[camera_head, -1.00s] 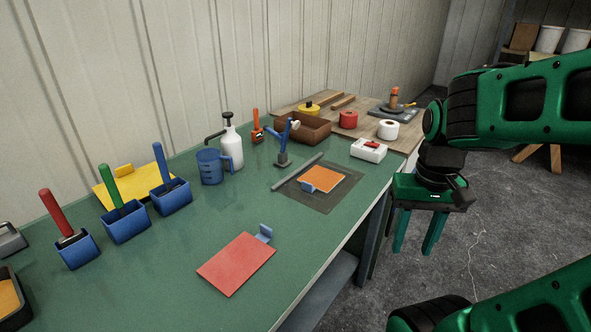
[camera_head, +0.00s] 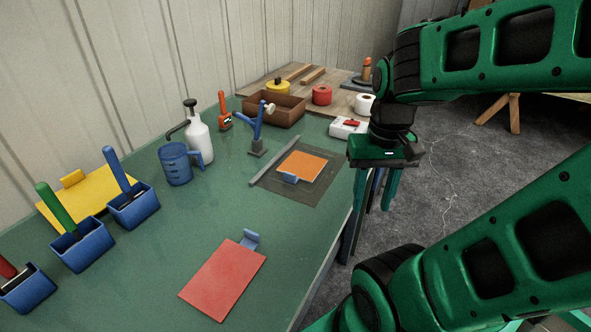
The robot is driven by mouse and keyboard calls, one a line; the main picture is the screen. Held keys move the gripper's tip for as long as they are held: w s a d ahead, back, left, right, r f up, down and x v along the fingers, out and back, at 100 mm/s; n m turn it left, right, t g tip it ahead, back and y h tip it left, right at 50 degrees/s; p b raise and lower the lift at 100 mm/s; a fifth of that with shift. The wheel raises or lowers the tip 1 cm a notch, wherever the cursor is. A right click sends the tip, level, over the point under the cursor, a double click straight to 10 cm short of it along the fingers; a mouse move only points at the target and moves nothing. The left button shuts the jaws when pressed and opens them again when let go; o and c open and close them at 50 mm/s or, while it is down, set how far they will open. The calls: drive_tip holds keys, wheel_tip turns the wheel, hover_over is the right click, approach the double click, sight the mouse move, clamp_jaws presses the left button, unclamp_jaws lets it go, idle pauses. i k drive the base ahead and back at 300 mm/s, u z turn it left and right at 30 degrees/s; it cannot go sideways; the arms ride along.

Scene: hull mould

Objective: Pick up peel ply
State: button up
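Three flat sheets with tabs lie on the green table: a red sheet (camera_head: 222,282) with a blue tab near the front edge, an orange sheet (camera_head: 302,165) with a blue tab on a dark mat, and a yellow sheet (camera_head: 95,195) at the left, partly hidden behind blue tubs. I cannot tell by looks which one is the peel ply. My gripper (camera_head: 378,190) points down beyond the table's right edge, right of the orange sheet and apart from every sheet. Its two green fingers are spaced apart with nothing between them.
Blue tubs (camera_head: 84,250) with coloured handles stand at the left. A white box (camera_head: 345,128) sits near my gripper. The table around the red sheet is clear.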

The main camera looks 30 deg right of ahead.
sight(215, 289)
drive_tip(key=u, duration=0.2)
drive_tip(key=k, duration=1.55)
drive_tip(key=z, duration=0.45)
drive_tip(key=i, duration=1)
drive_tip(key=u, duration=0.05)
